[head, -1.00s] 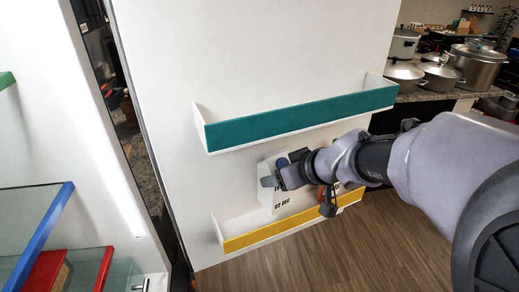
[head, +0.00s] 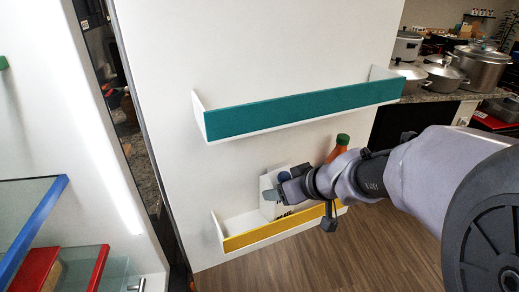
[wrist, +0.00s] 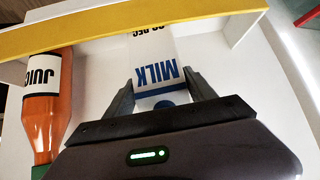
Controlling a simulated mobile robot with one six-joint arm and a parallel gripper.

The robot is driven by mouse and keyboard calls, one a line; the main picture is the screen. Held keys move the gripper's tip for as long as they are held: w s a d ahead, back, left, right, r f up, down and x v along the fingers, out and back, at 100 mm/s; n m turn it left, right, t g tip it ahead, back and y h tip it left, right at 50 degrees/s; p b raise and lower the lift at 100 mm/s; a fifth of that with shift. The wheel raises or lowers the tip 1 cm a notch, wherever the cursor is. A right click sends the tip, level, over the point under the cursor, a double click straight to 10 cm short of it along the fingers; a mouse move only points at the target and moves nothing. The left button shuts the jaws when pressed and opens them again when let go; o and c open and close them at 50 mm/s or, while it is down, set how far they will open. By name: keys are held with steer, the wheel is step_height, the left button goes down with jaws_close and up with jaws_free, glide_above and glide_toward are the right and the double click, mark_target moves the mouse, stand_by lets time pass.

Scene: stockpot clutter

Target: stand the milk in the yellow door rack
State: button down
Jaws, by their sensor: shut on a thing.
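The milk (head: 269,201) is a white carton, partly hidden behind my gripper in the head view. In the wrist view the milk (wrist: 157,60) shows blue "MILK" lettering, upside down there, between my two fingers. My gripper (head: 272,188) is shut on the milk; it also shows in the wrist view (wrist: 160,95). The yellow door rack (head: 262,236) is the lower rack on the white door. The milk's lower part is behind the yellow front bar (wrist: 130,23). I cannot tell whether it touches the rack floor.
An orange juice bottle (wrist: 46,105) stands in the yellow rack beside the milk; its top shows in the head view (head: 341,145). The teal rack (head: 300,110) is above, empty. The yellow rack's left end (head: 232,225) is free.

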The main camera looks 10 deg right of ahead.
steer(key=shift+f+b, duration=0.5)
steer(key=shift+b, duration=0.15)
steer(key=shift+c, duration=1.2)
jaws_free()
steer(key=shift+s, duration=0.1)
